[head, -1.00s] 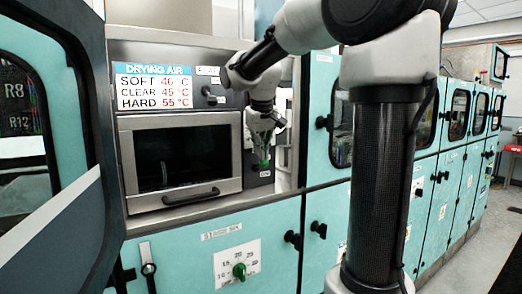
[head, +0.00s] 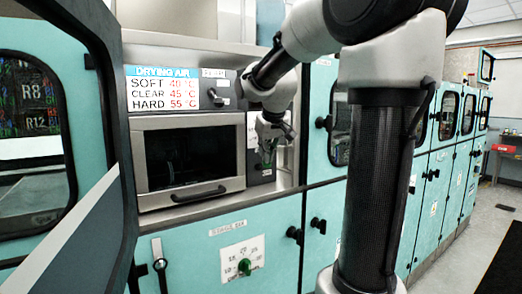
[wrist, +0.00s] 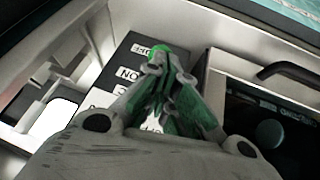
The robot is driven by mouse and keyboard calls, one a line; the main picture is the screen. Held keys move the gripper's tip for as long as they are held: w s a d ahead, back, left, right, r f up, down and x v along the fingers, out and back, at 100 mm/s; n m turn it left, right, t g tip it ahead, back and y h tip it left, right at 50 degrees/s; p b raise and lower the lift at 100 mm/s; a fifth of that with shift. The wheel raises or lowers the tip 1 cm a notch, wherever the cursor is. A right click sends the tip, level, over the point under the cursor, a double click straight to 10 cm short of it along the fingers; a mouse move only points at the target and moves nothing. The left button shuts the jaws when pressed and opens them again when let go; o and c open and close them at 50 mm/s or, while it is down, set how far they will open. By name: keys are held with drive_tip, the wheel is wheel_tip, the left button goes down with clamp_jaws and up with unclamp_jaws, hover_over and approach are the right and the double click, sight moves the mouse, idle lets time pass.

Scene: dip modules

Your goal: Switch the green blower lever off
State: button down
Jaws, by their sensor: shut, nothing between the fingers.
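The green blower lever shows as a green tip (wrist: 156,52) in the wrist view, right at my fingertips on a dark plate with OFF and ON labels. In the head view the lever's green (head: 266,165) is small and partly hidden on the panel right of the windowed door. My gripper (head: 269,152) hangs in front of that panel, fingers shut and empty. In the wrist view the gripper (wrist: 163,66) reaches toward the OFF label (wrist: 147,50) at the plate's far end. I cannot tell whether the fingers touch the lever. Part of the plate is hidden by the gripper.
A windowed door with a black handle (head: 198,194) is left of the panel. A dark knob (head: 216,98) sits above it, beside the drying air sign (head: 162,88). A green dial (head: 244,267) is below. An open cabinet door (head: 98,215) stands at left.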

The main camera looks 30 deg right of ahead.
drive_tip(key=shift+s+d+f+t, duration=0.1)
drive_tip(key=shift+s+f+t, duration=0.35)
drive_tip(key=shift+f, duration=0.55)
drive_tip(key=shift+s+a+f+t, duration=0.1)
drive_tip(key=shift+s+f+t, duration=0.3)
drive_tip(key=shift+f, duration=0.65)
drive_tip(key=shift+s+d+f+t, duration=0.1)
drive_tip(key=shift+s+f+t, duration=0.35)
drive_tip(key=shift+f, duration=0.55)
drive_tip(key=shift+r, duration=0.8)
